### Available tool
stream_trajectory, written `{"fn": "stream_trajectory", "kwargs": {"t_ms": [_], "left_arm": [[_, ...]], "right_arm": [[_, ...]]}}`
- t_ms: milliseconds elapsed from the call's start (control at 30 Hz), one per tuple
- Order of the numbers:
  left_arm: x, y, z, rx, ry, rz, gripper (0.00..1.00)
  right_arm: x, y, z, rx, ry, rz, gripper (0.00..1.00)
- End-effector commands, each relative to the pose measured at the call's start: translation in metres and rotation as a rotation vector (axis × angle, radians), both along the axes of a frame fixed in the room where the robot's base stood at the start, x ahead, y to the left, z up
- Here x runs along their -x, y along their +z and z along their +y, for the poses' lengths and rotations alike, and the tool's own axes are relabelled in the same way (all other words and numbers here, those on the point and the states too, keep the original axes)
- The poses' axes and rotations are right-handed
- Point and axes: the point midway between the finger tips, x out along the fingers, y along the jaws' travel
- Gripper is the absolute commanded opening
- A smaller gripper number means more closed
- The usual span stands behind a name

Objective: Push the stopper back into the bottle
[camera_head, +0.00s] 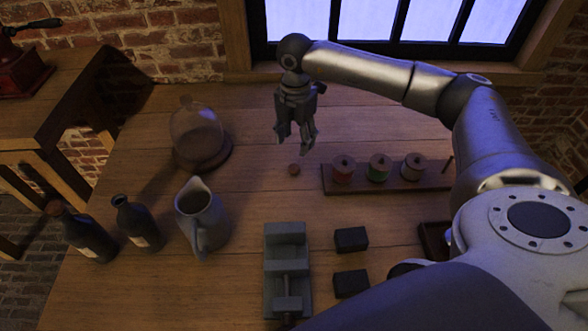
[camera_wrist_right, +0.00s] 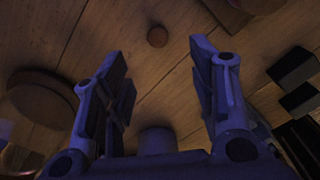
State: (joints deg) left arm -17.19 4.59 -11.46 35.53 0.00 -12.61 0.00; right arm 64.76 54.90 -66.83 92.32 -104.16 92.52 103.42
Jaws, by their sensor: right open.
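A small round brown stopper (camera_head: 293,169) lies on the wooden table below my right gripper. It also shows in the right wrist view (camera_wrist_right: 157,37), beyond the fingertips and between their lines. My right gripper (camera_head: 296,141) points down, open and empty, above the table and apart from the stopper; its spread fingers show in the wrist view (camera_wrist_right: 160,50). A dark bottle (camera_head: 139,224) with a pale label stands at the left, its mouth seemingly open. Another dark bottle (camera_head: 85,235), left of it, has a brownish top that looks like a cork. My left gripper is out of view.
A grey pitcher (camera_head: 202,218) stands right of the bottles. A glass dome (camera_head: 197,135) on a round base is behind it. A rack with several spools (camera_head: 378,168) lies right of the stopper. A grey vise (camera_head: 286,246) and two black blocks (camera_head: 351,239) are in front.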

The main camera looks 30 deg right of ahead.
Motion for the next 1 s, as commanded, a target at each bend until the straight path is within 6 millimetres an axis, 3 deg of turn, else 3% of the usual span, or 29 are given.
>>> {"fn": "stream_trajectory", "kwargs": {"t_ms": [300, 767, 1000], "left_arm": [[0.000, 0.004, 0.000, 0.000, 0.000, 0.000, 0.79], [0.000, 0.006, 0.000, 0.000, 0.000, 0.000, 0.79], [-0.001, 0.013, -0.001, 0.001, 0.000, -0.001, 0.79]], "right_arm": [[0.001, -0.046, 0.000, 0.000, 0.000, 0.003, 0.53], [0.000, -0.057, 0.001, 0.000, 0.001, 0.003, 0.53], [-0.002, -0.092, 0.003, 0.001, 0.000, 0.005, 0.53]]}}
